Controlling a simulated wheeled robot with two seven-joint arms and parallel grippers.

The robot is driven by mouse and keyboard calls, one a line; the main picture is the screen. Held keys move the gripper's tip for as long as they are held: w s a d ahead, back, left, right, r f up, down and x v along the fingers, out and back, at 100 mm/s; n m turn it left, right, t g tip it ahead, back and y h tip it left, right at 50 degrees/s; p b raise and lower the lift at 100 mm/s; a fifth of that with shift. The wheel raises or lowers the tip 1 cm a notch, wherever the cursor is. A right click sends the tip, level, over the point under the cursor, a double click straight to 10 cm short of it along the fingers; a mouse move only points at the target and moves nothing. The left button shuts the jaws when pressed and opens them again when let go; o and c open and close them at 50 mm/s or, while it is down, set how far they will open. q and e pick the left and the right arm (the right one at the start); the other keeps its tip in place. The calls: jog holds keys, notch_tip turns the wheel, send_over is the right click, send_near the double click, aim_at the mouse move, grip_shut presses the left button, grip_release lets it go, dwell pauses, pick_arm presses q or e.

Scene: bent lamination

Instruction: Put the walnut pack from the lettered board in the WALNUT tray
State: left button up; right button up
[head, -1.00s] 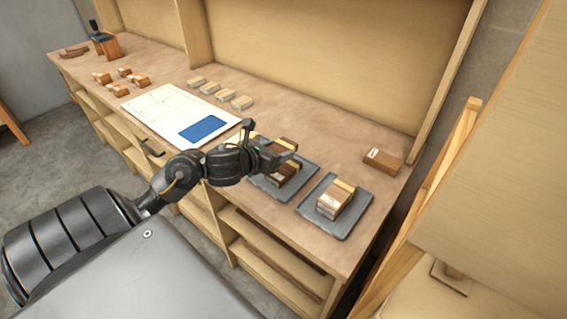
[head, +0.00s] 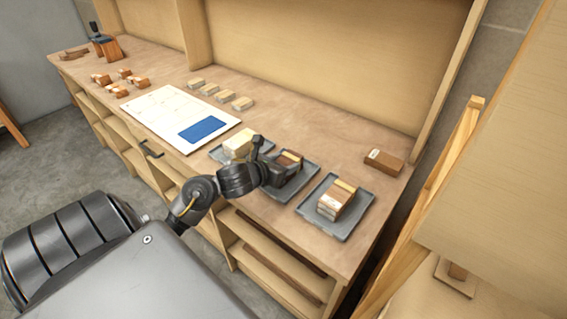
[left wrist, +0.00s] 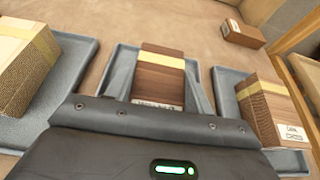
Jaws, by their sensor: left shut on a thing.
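My left gripper (head: 272,170) is low over the middle grey tray (head: 305,187). It is shut on a dark brown walnut pack (head: 290,159) with a yellow band. In the left wrist view the pack (left wrist: 160,72) stands between the two grey fingers (left wrist: 160,85), with a white label on its near edge, too small to read. The middle tray (left wrist: 125,58) lies around and under it. The gripper hides the pack's lower part, so I cannot tell what it rests on. The lettered board (head: 160,108) is white with a blue patch (head: 203,129). My right gripper is out of view.
The left tray (head: 219,154) holds a pale pack (head: 240,143). The right tray (head: 345,227) holds brown packs (head: 338,199). A loose brown block (head: 383,162) lies at the far right. Several pale blocks (head: 225,96) and reddish blocks (head: 122,84) stand farther left.

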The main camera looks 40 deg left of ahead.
pick_arm(q)
jog(key=shift+f, duration=0.15)
jog(key=o, duration=1)
jog(key=shift+s+r, duration=0.1)
jog(key=shift+r, duration=0.15)
jog(key=v, duration=0.9)
jog(key=shift+p, duration=0.3)
jog(key=p+v, duration=0.3)
jog(key=shift+p, duration=0.4)
